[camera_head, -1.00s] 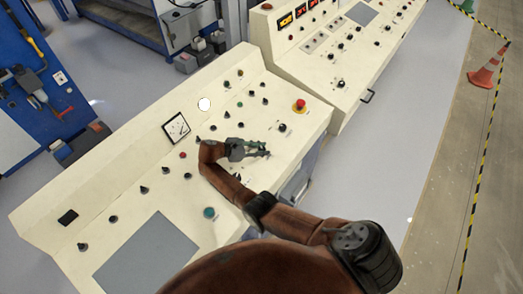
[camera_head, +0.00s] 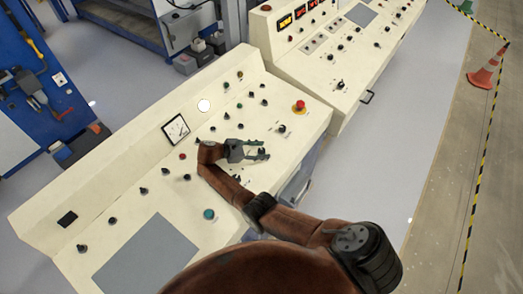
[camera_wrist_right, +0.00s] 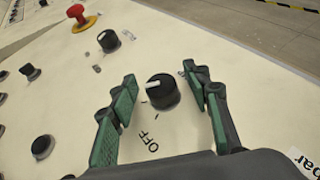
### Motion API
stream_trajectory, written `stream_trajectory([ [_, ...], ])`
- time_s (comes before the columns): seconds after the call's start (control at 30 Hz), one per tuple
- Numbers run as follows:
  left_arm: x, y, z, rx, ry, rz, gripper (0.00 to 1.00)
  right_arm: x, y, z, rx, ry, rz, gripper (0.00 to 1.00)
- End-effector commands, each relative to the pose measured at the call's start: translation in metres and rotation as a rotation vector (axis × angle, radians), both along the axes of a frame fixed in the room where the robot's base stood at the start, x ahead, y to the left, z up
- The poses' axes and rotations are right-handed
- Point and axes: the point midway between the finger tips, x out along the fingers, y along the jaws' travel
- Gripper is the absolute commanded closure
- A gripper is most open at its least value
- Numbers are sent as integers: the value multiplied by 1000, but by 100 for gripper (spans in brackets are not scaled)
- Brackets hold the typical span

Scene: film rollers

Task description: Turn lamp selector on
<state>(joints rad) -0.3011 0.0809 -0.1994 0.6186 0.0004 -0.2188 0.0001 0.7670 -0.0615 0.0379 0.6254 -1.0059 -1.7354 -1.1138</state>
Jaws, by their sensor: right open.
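The lamp selector is not named by any label I can read. In the right wrist view a black rotary knob (camera_wrist_right: 162,91) with a white pointer sits between my open fingers, with an "OFF" label beside it. The pointer is not turned toward "OFF". My right gripper (camera_wrist_right: 160,105) has green-padded fingers, one on each side of the knob, with gaps visible. In the head view my right gripper (camera_head: 262,149) is over the cream control panel (camera_head: 140,190), and the knob is largely hidden by it. My left gripper is not in view.
A red emergency button (camera_head: 300,105) and another black knob (camera_head: 282,129) are close by; they also show in the right wrist view as a red button (camera_wrist_right: 78,14) and a knob (camera_wrist_right: 109,40). A second console (camera_head: 330,70) stands behind. Open floor lies right.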

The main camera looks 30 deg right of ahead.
Motion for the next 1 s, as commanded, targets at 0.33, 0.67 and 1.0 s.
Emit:
stream_trajectory([
  [0.33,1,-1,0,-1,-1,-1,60,7,58,31,2,-2,4,56],
  [0.67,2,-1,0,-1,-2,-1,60,11,98,53,0,0,1,56],
  [1.0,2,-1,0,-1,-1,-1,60,11,102,55,0,0,1,56],
])
